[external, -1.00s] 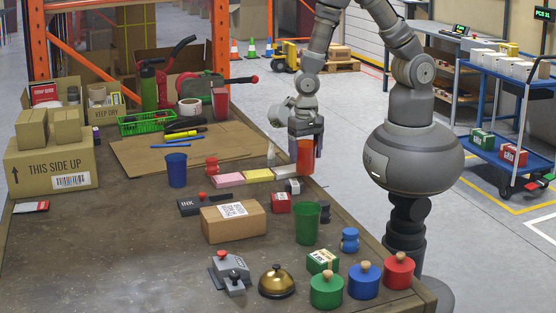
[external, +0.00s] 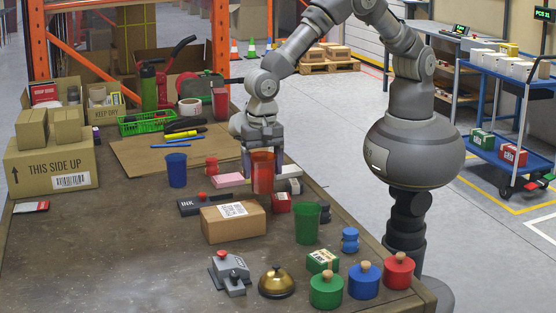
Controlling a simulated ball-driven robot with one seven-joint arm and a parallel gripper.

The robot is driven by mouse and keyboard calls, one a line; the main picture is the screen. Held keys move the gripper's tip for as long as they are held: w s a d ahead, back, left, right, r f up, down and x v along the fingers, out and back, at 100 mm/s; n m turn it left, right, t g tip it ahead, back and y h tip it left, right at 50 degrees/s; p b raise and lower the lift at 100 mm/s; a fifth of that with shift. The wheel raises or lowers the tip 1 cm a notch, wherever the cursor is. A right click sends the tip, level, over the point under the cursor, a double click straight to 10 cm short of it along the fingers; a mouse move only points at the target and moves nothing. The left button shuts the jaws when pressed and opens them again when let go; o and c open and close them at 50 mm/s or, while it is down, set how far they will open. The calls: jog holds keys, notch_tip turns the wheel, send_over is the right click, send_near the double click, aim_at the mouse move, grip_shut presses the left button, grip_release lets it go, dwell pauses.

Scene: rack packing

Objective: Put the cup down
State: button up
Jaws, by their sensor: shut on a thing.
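My gripper (external: 262,166) is shut on a red cup (external: 262,183), with its fingers on either side of the cup.
A brown parcel (external: 233,221), a black ink box (external: 204,204) and a small red box (external: 281,203) lie close in front of the held cup. A bell (external: 276,281) and several knobbed pots are at the front. The table's left middle (external: 110,245) is clear.

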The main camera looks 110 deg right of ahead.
aim_at(254, 191)
jog(key=shift+w+a+f, duration=0.1)
jog(key=shift+w+a, duration=0.1)
jog(key=shift+w, duration=0.45)
jog(key=shift+w+a, duration=0.15)
jog(key=shift+w, duration=0.45)
jog(key=shift+f+b, duration=0.75)
jog(key=shift+f, duration=0.95)
